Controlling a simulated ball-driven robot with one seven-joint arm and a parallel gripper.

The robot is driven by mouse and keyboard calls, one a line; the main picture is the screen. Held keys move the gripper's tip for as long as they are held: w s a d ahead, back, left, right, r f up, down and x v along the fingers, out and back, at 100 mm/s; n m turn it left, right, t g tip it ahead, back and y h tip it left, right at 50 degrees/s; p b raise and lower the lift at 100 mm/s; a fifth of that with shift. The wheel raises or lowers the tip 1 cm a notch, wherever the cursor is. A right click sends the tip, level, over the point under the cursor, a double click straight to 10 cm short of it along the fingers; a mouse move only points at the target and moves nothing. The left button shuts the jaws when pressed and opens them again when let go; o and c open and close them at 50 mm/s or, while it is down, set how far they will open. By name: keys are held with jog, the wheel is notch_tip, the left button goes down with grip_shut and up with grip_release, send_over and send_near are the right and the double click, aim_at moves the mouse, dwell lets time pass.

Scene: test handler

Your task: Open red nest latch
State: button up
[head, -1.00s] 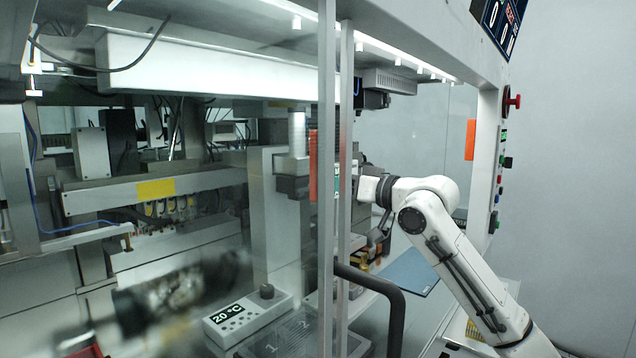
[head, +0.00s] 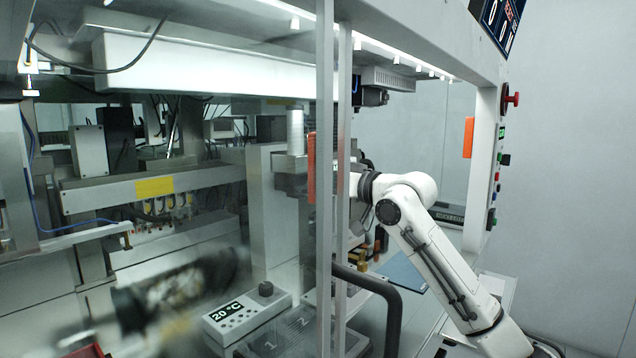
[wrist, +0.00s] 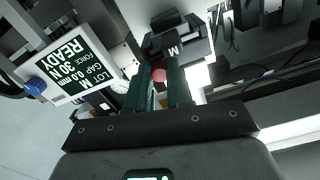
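In the wrist view a small round red knob (wrist: 158,75) shows between the two dark green fingers of my gripper (wrist: 158,67). It looks like part of the red nest latch, but I cannot tell whether the fingers touch it. The fingers are apart, with a gap between them. In the head view my gripper is hidden behind the door posts and the latch cannot be made out.
A display panel reading "READY" (wrist: 68,62) with a blue knob stands left in the wrist view. In the head view, vertical posts (head: 327,180) and a dark curved handle (head: 385,300) stand before my arm. A blue mat (head: 405,272) lies beneath it.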

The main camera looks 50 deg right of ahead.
grip_shut()
jog(key=m+p, duration=0.3)
jog(key=m+p, duration=0.3)
jog(key=p, duration=0.1)
jog(key=shift+o, duration=2.3)
grip_release()
